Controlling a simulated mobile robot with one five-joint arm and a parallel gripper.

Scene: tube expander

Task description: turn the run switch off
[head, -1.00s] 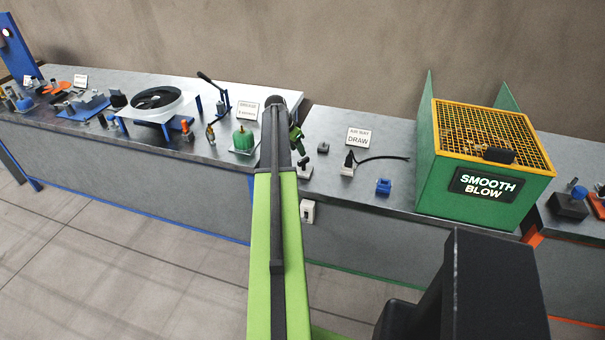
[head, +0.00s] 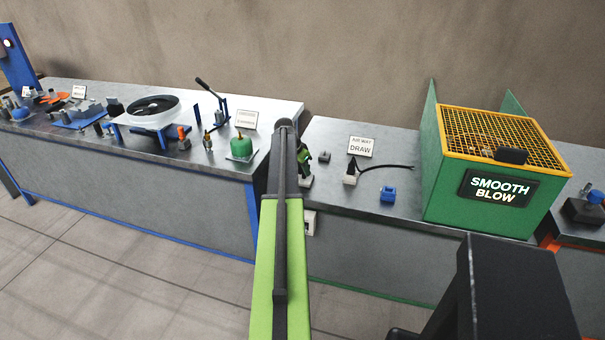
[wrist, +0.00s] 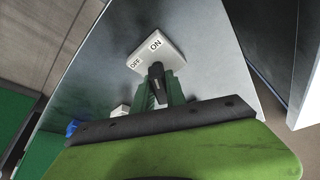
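The run switch (wrist: 160,50) shows in the wrist view as a white plate marked OFF on the left and ON on the right. Its black lever (wrist: 156,74) stands out from the plate. My gripper (wrist: 160,88) has its two green fingers apart, one on each side of the lever; whether they touch it I cannot tell. In the head view my gripper (head: 303,160) is above the front of the right bench, partly behind my arm. A white plate (head: 305,181) shows just below it there, and its markings are too small to read.
A green box with an orange grille (head: 455,150), marked SMOOTH BLOW, stands at the right. A blue block (head: 388,193), a black plug with a cable (head: 352,170) and a DRAW sign (head: 361,147) are nearer my gripper. A green canister (head: 242,147) stands left of my arm.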

